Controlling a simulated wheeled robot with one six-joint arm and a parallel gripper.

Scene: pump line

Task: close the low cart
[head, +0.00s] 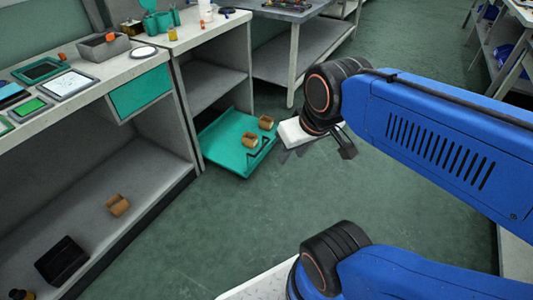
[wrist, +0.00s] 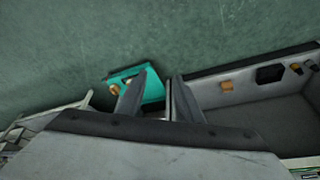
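The low cart (head: 222,146) is a teal tray close to the floor, standing out from under the workbench at its right end. Two bronze bushings (head: 250,140) lie on it, and a dark handle (head: 264,151) stands at its near right edge. In the wrist view the cart (wrist: 154,91) shows beyond and between my fingers. My gripper (wrist: 158,98) is open and empty, its two grey fingers apart. In the head view my gripper (head: 289,152) is to the right of the cart, above the floor, apart from the handle; its fingertips are hard to make out.
A second table (head: 293,55) stands behind. The green floor (head: 215,215) in front is clear.

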